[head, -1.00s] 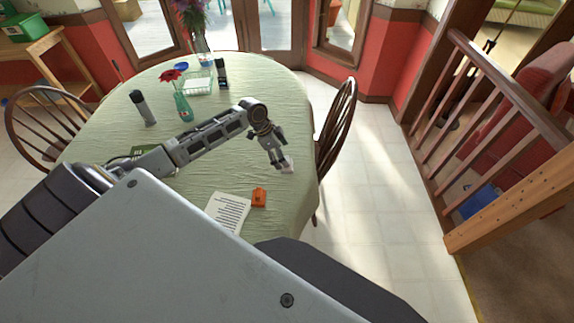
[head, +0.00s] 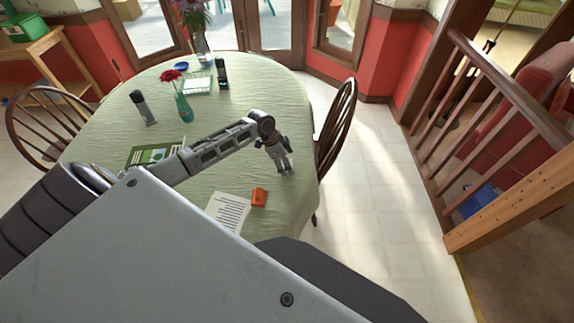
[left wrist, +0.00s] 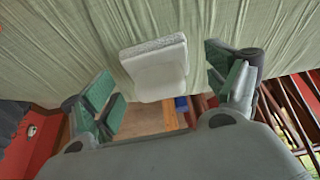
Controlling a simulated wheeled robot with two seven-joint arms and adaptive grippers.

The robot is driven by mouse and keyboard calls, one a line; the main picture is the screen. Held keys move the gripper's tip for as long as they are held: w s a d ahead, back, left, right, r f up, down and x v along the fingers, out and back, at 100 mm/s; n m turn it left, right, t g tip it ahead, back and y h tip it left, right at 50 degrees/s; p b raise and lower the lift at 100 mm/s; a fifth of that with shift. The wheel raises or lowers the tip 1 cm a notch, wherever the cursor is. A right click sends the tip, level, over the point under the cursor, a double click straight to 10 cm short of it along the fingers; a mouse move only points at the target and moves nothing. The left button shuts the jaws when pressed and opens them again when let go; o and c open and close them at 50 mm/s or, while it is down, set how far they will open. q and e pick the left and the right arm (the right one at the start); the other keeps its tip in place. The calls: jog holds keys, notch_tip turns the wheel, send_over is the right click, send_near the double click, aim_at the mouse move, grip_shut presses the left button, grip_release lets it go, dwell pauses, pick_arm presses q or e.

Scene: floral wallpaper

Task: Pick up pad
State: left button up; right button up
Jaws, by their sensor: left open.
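A small white pad (left wrist: 155,68) with rounded corners and a rough, speckled top edge lies on the green tablecloth in the left wrist view. It sits in the gap between the fingers of my left gripper (left wrist: 160,78), with visible space to the finger on each side. The left gripper (head: 286,171) is open and points down over the right side of the table in the head view. The pad is mostly or fully hidden there by the fingers. My right gripper is in neither view.
The table (head: 240,95) also holds a printed sheet (head: 228,211), an orange object (head: 259,197), a green book (head: 152,154), a dark-and-grey cylinder (head: 143,108) and a green vase (head: 183,107). A wooden chair (head: 337,125) stands close to the table's right edge.

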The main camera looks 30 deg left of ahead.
pick_arm(q)
jog(key=c, duration=1.2)
jog(key=shift+o, duration=0.2)
jog(key=shift+r, duration=0.4)
notch_tip(320, 180, up, 8)
jog(key=shift+f, duration=0.15)
jog(key=shift+r, duration=0.75)
jog(key=o, duration=0.4)
jog(key=shift+c, duration=1.3)
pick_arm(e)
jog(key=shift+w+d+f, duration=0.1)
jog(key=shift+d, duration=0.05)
